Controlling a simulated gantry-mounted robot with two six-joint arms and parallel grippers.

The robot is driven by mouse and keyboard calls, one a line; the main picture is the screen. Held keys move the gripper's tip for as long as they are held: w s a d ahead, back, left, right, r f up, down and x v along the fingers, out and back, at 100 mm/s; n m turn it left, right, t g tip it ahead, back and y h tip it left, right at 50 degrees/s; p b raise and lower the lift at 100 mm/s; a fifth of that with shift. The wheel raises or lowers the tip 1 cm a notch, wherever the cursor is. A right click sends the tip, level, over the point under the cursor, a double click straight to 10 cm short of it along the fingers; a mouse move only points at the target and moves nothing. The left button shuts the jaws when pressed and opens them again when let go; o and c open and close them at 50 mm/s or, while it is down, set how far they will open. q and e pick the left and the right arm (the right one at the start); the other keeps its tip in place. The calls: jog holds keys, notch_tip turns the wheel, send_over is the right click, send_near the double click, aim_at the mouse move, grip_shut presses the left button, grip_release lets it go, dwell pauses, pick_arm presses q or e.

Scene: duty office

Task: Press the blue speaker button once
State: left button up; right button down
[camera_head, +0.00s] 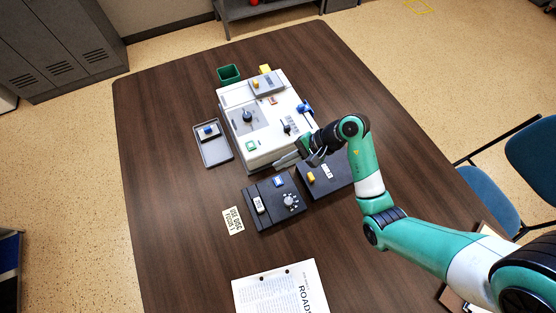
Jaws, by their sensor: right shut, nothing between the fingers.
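A dark box (261,219) with a dial (290,201) stands on the table. A small blue button (278,182) sits on its upper face, near the far edge; I cannot read any label naming it. My right gripper (286,161) reaches in from the right and is shut and empty. In the picture its fingertips are just above the blue button, in front of the white machine. No contact with the button shows, and the height of the gap is hard to tell. My left gripper is out of view.
A white machine (257,153) with knobs stands behind. A second dark box (335,185) with a yellow part lies under my right arm. A grey tray (214,153) holds another blue-topped item. A printed booklet (277,292) and a small sign (233,221) lie in front. The table's left side is clear.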

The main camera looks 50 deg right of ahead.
jog(key=b, duration=0.7)
send_near(278, 181)
jog(key=w+a, duration=0.1)
jog(key=w+a+f, duration=0.1)
jog(key=w, duration=0.1)
jog(key=w+a+f, duration=0.1)
jog(key=a, duration=0.1)
jog(key=shift+w+f, duration=0.1)
jog(key=shift+w, duration=0.1)
jog(key=shift+f, duration=0.35)
dwell(0.6)
jog(key=shift+f+b, duration=0.35)
jog(key=shift+f, duration=0.05)
jog(key=shift+f+b, duration=0.3)
jog(key=shift+f, duration=0.05)
dwell(0.4)
dwell(0.4)
jog(key=shift+r+p, duration=0.85)
